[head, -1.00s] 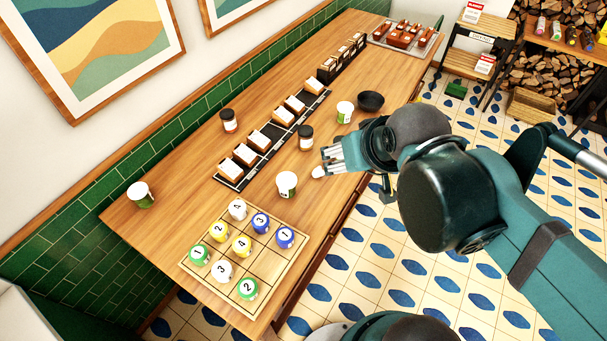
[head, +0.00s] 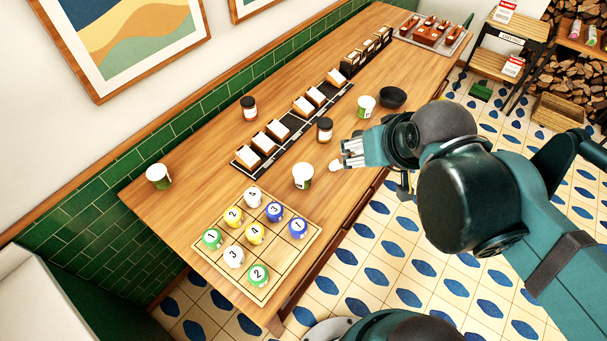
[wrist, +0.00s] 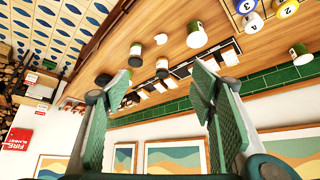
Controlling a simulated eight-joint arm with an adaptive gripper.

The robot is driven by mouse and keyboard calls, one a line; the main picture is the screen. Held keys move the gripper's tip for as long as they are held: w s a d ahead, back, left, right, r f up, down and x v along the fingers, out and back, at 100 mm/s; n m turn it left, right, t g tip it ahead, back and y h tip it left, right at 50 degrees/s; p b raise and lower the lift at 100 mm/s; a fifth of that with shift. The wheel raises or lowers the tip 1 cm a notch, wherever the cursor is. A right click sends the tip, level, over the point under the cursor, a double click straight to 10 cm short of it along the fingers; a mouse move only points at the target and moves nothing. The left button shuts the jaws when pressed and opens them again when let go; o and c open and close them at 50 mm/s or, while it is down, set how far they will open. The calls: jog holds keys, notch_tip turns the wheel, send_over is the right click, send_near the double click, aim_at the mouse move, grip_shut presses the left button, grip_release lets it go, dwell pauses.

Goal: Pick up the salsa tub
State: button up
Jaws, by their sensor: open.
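Three white tubs with green labels stand upright on the wooden table in the head view: one near the ball board (head: 303,176), one beside the dark bowl (head: 366,107), one at the far left (head: 158,176). Their print is too small to read, so I cannot tell which is the salsa tub. My gripper (head: 346,153) is open and empty, to the right of the nearest tub and apart from it. In the wrist view, my gripper (wrist: 162,80) has its green fingers wide apart, with nothing between them. That view shows tubs too (wrist: 196,36).
A small white egg-like object (head: 335,165) lies by my fingertips. Two dark-lidded jars (head: 324,130) (head: 249,109) flank a black strip of card-holding blocks (head: 277,128). A board with numbered balls (head: 276,243) is at the near end. A dark bowl (head: 392,97) stands farther back.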

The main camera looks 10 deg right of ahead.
dwell(0.3)
jog(key=n+g, duration=0.7)
jog(key=n, duration=1)
send_over(301, 171)
jog(key=f, duration=1.8)
jog(key=shift+s+d+f+p, duration=0.15)
jog(key=shift+s+d+p, duration=0.05)
jog(key=shift+d+p, duration=0.15)
jog(key=shift+w+a+f+n, duration=0.15)
jog(key=shift+a+f+n, duration=0.15)
jog(key=shift+f+n, duration=0.35)
jog(key=shift+f, duration=0.2)
jog(key=shift+f, duration=1.15)
